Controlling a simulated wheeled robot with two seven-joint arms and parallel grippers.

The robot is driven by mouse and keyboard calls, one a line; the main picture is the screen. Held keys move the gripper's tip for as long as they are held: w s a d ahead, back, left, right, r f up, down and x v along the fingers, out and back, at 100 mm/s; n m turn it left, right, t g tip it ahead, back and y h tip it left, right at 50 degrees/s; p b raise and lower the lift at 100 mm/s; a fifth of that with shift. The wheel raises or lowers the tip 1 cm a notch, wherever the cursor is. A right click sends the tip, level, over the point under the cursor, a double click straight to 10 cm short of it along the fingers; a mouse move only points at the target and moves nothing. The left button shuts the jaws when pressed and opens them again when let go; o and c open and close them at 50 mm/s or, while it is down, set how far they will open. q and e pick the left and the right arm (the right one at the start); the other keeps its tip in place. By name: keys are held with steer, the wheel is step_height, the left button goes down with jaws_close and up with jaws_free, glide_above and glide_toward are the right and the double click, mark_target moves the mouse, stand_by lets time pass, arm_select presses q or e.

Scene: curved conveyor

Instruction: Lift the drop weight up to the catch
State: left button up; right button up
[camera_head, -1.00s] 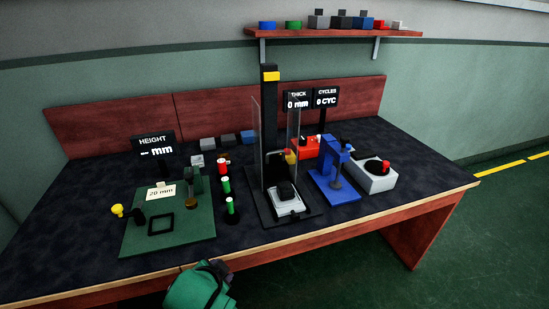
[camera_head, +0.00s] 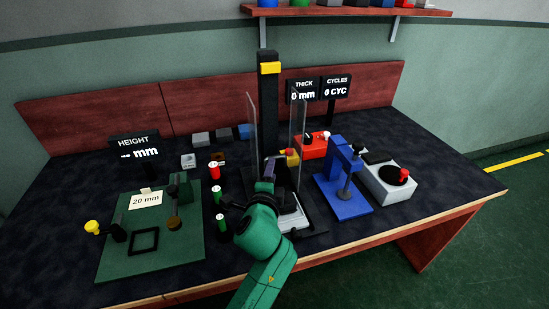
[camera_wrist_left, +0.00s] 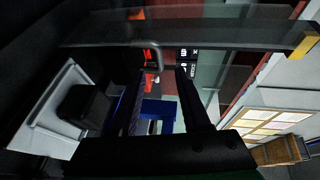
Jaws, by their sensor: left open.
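The drop tower is a tall black column (camera_head: 268,98) with a yellow piece (camera_head: 269,68) near its top and clear guard panels at its sides. My left gripper (camera_head: 268,170) is in front of the column, between the panels, and hides much of the lower tower. In the left wrist view my left gripper (camera_wrist_left: 165,74) is open, with a grey looped handle (camera_wrist_left: 152,54) near its fingertips. I cannot tell whether they touch. A black block (camera_wrist_left: 85,106) sits on a white base (camera_wrist_left: 58,88). I cannot tell which part is the drop weight. My right gripper is out of view.
A blue press (camera_head: 345,190) and a grey box (camera_head: 388,180) with a red knob stand to the right. A green board (camera_head: 150,255) and several small cylinders, including a red-topped one (camera_head: 214,172), are to the left. The clear panel (camera_head: 298,135) is close to my arm.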

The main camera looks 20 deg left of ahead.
mark_target(275, 171)
arm_select(q)
steer(key=x, duration=0.6)
steer(key=shift+w+a+f, duration=0.1)
steer(key=shift+w+f, duration=0.05)
steer(key=shift+w, duration=0.6)
jaws_close()
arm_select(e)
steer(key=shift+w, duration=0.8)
arm_select(q)
steer(key=shift+f, duration=0.1)
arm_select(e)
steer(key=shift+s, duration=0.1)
